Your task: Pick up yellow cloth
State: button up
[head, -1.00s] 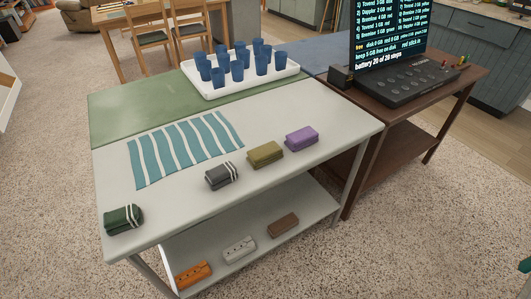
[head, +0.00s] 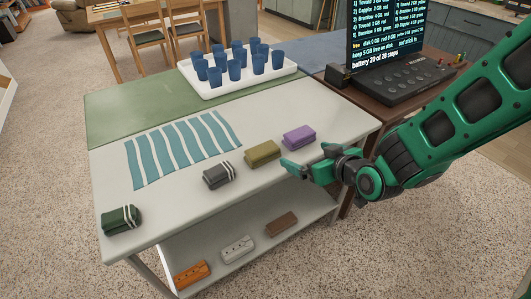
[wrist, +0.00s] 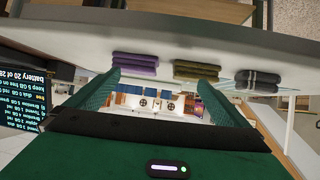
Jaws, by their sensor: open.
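The yellow cloth (head: 262,153) is a folded olive-yellow bundle on the pale tabletop, between a purple folded cloth (head: 299,137) and a dark grey cloth with white stripes (head: 219,174). It also shows in the wrist view (wrist: 196,70), near the table edge, above and right of the space between my fingers. My gripper (head: 305,160) is open and empty by the table's front right edge, right of the yellow cloth and apart from it. In the wrist view, both fingers of my gripper (wrist: 159,85) are spread, with nothing between them.
A dark green striped cloth (head: 121,219) lies at the front left. A flat teal striped cloth (head: 182,148) lies behind. A white tray (head: 211,93) of blue cups stands at the back. Orange, white and brown blocks lie on the lower shelf (head: 205,266). A screen (head: 385,40) stands at right.

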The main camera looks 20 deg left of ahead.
jog(key=y, duration=0.2)
send_near(267, 153)
jog(key=w, duration=0.2)
jog(key=shift+n, duration=0.5)
jog(key=x, duration=0.5)
jog(key=shift+s+a+f, duration=0.1)
jog(key=shift+s+a, duration=0.25)
jog(key=shift+s, duration=0.05)
jog(key=shift+x, duration=3.15)
jog(key=shift+s+a+f, duration=0.1)
jog(key=shift+s+f, duration=0.05)
jog(key=shift+s, duration=0.1)
jog(key=shift+c, duration=0.6)
jog(key=c, duration=0.8)
